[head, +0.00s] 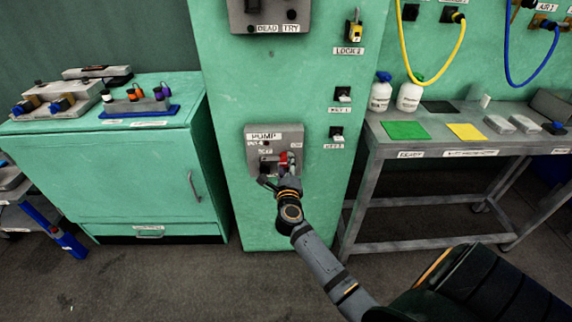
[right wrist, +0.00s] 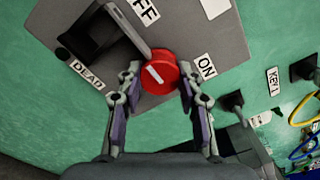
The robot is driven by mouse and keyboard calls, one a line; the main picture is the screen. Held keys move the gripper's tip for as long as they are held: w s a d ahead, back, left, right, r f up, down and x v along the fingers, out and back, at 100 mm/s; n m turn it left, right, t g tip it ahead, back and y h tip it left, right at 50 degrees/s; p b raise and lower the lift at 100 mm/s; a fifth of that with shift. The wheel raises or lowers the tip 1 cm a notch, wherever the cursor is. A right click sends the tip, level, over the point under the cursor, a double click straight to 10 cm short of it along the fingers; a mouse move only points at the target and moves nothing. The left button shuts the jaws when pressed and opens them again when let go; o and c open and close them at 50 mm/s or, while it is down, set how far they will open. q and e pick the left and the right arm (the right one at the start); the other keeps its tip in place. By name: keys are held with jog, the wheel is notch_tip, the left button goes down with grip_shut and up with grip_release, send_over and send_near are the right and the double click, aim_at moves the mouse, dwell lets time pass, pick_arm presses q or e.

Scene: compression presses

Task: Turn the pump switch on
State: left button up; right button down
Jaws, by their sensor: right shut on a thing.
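The grey pump panel (head: 259,165) is on the front of the green cabinet, under a PUMP label. Its round red switch (right wrist: 158,73) has a white stripe slanting from upper left to lower right in the right wrist view. The ON label (right wrist: 206,67) is right of the switch and the OFF label (right wrist: 145,11) is above it. My right gripper (right wrist: 157,82) is shut on the red switch, a finger on each side. In the head view, the gripper (head: 283,177) partly covers the switch (head: 284,158). My left gripper is not in view.
A dark housing with a grey bar (right wrist: 96,32) sits beside the switch, near the DEAD label. Key switches (head: 337,132) are on the cabinet to the right. A grey bench (head: 374,139) stands right, a green cupboard (head: 150,170) left. Open floor lies in front.

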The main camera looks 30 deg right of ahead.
jog(key=shift+m, duration=0.3)
jog(key=m, duration=0.3)
jog(key=shift+f+m, duration=0.1)
jog(key=shift+m, duration=0.8)
jog(key=shift+m+b, duration=0.4)
jog(key=shift+m, duration=0.5)
jog(key=m, duration=0.2)
jog(key=shift+m+b, duration=0.3)
jog(key=shift+b, duration=0.05)
jog(key=shift+m, duration=0.5)
jog(key=m+b, duration=0.2)
jog(key=m, duration=0.3)
jog(key=shift+m+b, duration=0.3)
pick_arm(q)
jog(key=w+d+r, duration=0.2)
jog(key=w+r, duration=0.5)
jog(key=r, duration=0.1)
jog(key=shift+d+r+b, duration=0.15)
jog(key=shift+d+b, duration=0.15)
jog(key=shift+b, duration=0.05)
pick_arm(e)
jog(key=shift+m, duration=0.9)
